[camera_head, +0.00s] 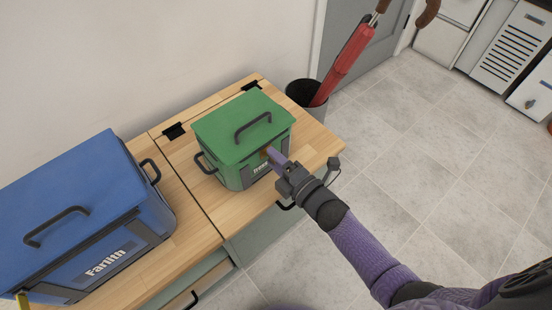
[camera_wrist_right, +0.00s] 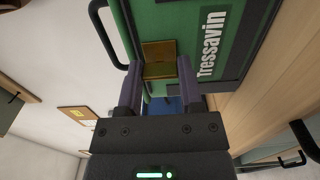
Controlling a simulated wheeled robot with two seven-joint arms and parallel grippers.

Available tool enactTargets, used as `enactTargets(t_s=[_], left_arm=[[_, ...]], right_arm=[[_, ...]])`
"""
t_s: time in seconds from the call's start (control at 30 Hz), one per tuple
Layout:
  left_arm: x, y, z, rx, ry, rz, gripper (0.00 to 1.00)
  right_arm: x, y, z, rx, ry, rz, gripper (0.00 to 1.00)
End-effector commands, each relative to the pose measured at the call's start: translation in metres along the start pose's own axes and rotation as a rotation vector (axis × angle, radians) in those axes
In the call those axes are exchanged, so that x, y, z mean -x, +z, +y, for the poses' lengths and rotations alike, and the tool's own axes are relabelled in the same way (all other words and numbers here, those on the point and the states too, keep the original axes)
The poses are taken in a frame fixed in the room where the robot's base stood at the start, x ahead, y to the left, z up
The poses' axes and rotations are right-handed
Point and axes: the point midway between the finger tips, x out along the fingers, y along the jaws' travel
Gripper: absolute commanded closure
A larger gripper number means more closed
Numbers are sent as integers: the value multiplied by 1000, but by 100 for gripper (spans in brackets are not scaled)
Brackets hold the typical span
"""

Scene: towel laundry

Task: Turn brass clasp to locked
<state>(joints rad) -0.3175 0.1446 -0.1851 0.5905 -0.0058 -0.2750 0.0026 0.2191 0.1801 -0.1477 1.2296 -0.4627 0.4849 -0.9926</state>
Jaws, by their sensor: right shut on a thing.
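The brass clasp (camera_wrist_right: 158,60) is on the front of the green box (camera_head: 238,128), near the lid seam. In the head view only a small brown patch of the clasp (camera_head: 264,155) shows beside my gripper. My right gripper (camera_head: 272,156) reaches the box front from the right. In the right wrist view its two purple fingers (camera_wrist_right: 158,85) stand on either side of the clasp's lower part and are shut on it. The green box's lid is down. My left gripper is not in view.
A blue box (camera_head: 80,215) with a black handle stands left on the wooden cabinet top (camera_head: 205,225). A dark bin (camera_head: 303,93) with a red umbrella (camera_head: 345,62) stands behind the cabinet's right end. Tiled floor to the right is open.

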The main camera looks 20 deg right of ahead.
Motion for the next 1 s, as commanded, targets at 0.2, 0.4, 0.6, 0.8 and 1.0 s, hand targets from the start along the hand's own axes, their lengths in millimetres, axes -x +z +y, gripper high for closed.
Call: enactTargets(t_s=[0.2, 0.4, 0.6, 0.8, 1.0], left_arm=[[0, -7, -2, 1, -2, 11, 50], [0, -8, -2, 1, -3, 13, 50], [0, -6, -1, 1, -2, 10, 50], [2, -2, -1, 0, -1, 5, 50], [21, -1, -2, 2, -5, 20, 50]], right_arm=[[0, 0, -1, 2, -3, 0, 100], [0, 0, -1, 2, -2, 1, 36], [0, 0, 0, 1, -1, 0, 18], [4, 0, 1, 1, -2, 0, 18], [50, 0, 5, 2, -2, -1, 18]])
